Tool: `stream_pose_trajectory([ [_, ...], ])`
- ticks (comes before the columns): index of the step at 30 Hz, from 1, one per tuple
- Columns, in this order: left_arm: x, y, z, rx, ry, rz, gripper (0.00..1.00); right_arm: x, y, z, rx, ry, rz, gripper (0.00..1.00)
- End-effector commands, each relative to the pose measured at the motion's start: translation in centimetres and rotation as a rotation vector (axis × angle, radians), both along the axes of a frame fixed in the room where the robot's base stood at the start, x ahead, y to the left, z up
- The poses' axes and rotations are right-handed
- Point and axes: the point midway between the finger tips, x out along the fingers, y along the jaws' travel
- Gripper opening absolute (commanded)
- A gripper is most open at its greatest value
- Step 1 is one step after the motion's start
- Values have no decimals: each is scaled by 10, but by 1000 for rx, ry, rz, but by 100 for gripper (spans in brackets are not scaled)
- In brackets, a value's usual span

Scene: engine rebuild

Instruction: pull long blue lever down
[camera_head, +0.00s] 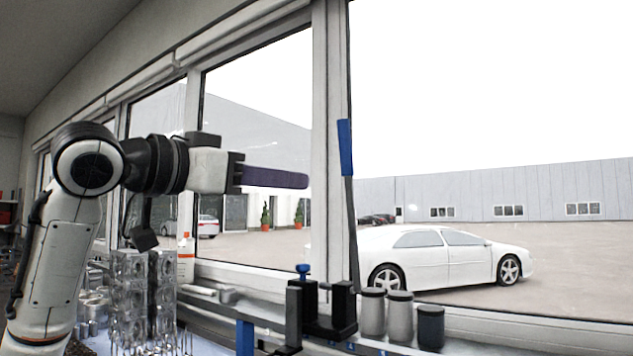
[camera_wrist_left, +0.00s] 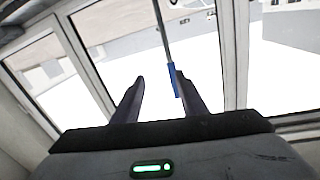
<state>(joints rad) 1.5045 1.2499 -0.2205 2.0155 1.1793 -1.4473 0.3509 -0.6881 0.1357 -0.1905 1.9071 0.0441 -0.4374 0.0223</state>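The long lever has a blue handle (camera_head: 346,147) at the top of a thin dark rod, which stands nearly upright from a black fixture (camera_head: 322,310) by the window. My left gripper (camera_head: 306,180) points right, a little left of the lever and slightly below the handle's level, apart from it in the head view. In the left wrist view my gripper's two dark fingers (camera_wrist_left: 160,76) are spread and hold nothing. The blue handle (camera_wrist_left: 174,80) there appears beside the inner edge of the right finger; contact cannot be told. My right gripper is in neither view.
A shorter blue-topped knob (camera_head: 303,270) stands on the fixture. Three cylinders (camera_head: 400,315) stand to its right. Metal engine parts (camera_head: 143,290) are under my left arm. A window frame post (camera_head: 328,130) is behind the lever. The air around the handle is clear.

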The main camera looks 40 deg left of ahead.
Motion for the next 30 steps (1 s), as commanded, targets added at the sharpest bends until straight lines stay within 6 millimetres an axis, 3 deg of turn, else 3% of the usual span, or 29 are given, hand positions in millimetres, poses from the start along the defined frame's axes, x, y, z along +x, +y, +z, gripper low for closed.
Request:
stream_pose_trajectory([
  [3, 24, -1, 1, 0, 4, -1, 39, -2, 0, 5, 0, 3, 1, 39],
  [10, 58, -2, 1, -1, 2, -2, 39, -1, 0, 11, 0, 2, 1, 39],
  [23, 69, -2, 0, 1, 1, 0, 39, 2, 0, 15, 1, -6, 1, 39],
  [30, 68, -2, 0, 1, 1, 0, 0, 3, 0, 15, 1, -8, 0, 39],
])
